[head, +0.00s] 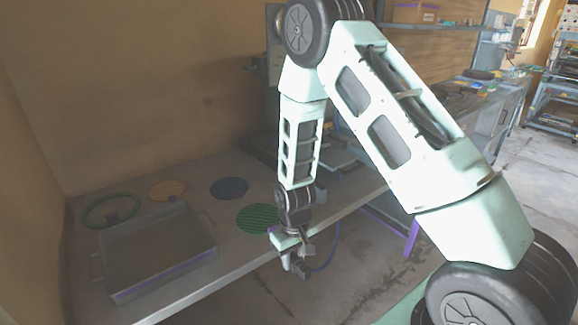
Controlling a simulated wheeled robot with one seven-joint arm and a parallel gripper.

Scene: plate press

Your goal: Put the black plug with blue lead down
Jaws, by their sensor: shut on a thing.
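My gripper (291,260) hangs pointing down at the front edge of the table, left of the picture's middle. It is shut on the black plug (303,271), which is small and dark here and partly hidden by the fingers. The blue lead (333,252) curves from the plug to the right and upward. The plug shows against the floor, just outside the table's front edge in the picture; its height relative to the tabletop is hard to tell.
A grey table (237,262) runs along the wall. On it are a grey tray (208,250) with handles, a green ring (88,222), an orange disc (167,190), a blue disc (229,188) and a green striped disc (258,219). Bare tabletop lies between them.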

